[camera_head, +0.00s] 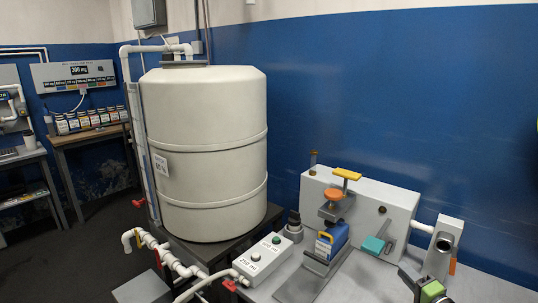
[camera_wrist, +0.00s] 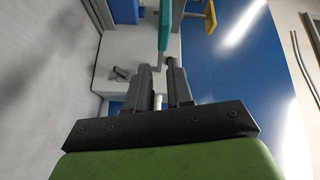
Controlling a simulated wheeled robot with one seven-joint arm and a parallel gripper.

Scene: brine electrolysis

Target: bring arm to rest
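My gripper (camera_wrist: 160,68) shows in the wrist view with its two dark fingers apart by a narrow gap. I see nothing held between them. In the head view my gripper (camera_head: 408,278) is at the lower right, in front of the grey bench machine (camera_head: 397,203). In the wrist view the teal lever (camera_wrist: 165,25) appears beyond the fingertips; I cannot tell the distance.
A large cream tank (camera_head: 205,150) stands at centre left with white pipes (camera_head: 178,262) at its base.

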